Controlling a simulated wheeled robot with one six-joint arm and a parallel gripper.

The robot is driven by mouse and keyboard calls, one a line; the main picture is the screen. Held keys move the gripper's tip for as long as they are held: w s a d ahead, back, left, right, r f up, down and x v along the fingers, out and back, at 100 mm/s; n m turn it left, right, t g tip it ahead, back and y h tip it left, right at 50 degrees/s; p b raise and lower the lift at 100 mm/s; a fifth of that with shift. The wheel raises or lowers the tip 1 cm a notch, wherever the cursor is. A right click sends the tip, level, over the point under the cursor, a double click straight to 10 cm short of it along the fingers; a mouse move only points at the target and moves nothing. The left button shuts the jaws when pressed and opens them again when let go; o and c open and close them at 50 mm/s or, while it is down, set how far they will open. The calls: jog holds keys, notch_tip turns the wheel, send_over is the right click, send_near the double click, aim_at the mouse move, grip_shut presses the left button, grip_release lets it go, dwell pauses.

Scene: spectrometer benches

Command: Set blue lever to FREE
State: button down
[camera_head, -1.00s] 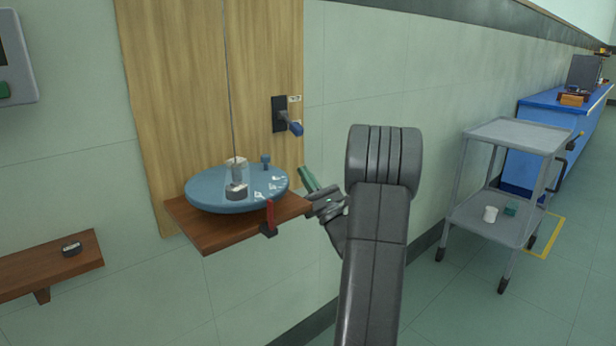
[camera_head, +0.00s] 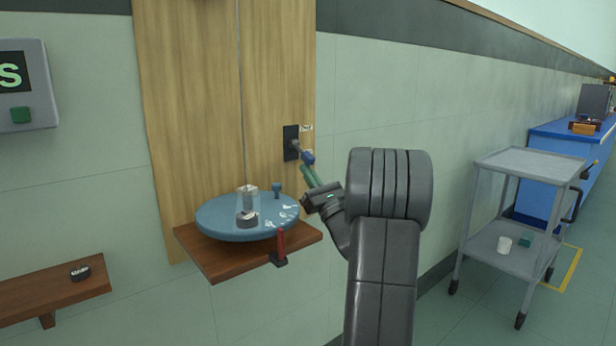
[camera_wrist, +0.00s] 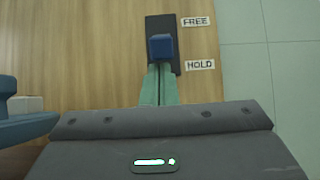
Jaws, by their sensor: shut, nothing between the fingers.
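The blue lever (camera_head: 307,156) sticks out from a dark plate (camera_head: 290,142) on the wooden wall panel. In the wrist view its blue knob (camera_wrist: 161,46) is in front of the dark plate, between the FREE label (camera_wrist: 196,21) above and the HOLD label (camera_wrist: 200,65) below, at a height nearer the middle. My gripper (camera_head: 309,174) is shut and empty, with its green fingers just below the knob. In the wrist view the fingertips (camera_wrist: 159,68) reach the knob's lower edge. I cannot tell whether they touch it.
A round blue table (camera_head: 215,222) with a weight and small parts stands on a wooden shelf (camera_head: 215,268), left of and below my gripper. A red lever (camera_head: 281,243) is at the shelf's front. A grey trolley (camera_head: 515,166) stands at the right.

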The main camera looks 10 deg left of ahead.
jog(key=shift+r, duration=0.1)
jog(key=shift+s+d+r+g+h+p, duration=0.25)
jog(key=shift+h+p, duration=0.25)
jog(key=shift+p, duration=0.5)
